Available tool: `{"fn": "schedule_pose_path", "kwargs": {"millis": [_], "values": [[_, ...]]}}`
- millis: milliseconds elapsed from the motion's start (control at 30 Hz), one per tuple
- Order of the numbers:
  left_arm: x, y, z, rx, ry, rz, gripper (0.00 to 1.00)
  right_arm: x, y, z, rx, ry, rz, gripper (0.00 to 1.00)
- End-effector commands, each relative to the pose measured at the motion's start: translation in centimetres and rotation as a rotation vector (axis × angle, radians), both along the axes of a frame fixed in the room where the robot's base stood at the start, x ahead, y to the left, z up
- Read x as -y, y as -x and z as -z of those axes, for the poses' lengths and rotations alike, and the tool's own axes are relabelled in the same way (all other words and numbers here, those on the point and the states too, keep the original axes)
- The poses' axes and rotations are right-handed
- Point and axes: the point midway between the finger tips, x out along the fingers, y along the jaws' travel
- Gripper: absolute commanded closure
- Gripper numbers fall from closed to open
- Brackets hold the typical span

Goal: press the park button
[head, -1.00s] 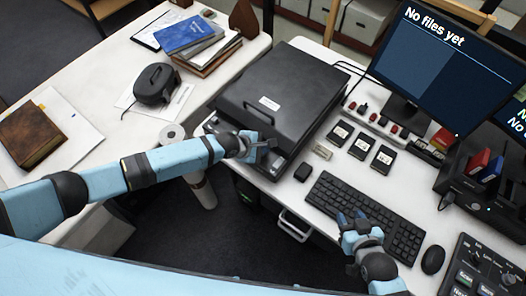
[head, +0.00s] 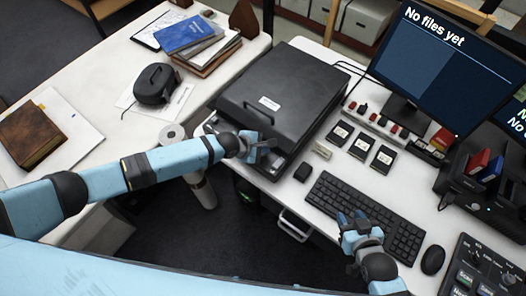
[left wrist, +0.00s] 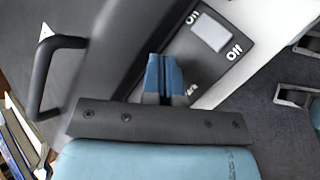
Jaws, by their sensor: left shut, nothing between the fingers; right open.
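A black flat scanner-like machine (head: 285,90) with a handled lid stands on the white desk. My left gripper (head: 268,146) is shut and empty at the machine's front edge. In the left wrist view, my shut left fingertips (left wrist: 163,62) are beside a dark panel (left wrist: 188,58) with a light grey square button or switch (left wrist: 210,32) and "Off" lettering. The fingertips appear left of and below that square; I cannot tell if they touch the panel.
The keyboard (head: 365,213), mouse (head: 433,260), black cartridges (head: 360,146) and a monitor (head: 440,65) reading "No files yet" stand on the right desk. A control panel (head: 475,275) is at lower right. Books (head: 190,38) and a dark device (head: 155,84) lie on the left desk.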

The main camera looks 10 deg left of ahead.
Motion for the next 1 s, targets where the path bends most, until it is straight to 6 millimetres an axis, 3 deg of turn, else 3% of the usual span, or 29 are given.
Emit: {"fn": "schedule_pose_path", "kwargs": {"millis": [1000], "values": [[0.0,0.0,1.2,0.0,0.0,0.0,1.0,0.0,0.1,0.5,-0.001,0.0,0.0,0.57]]}}
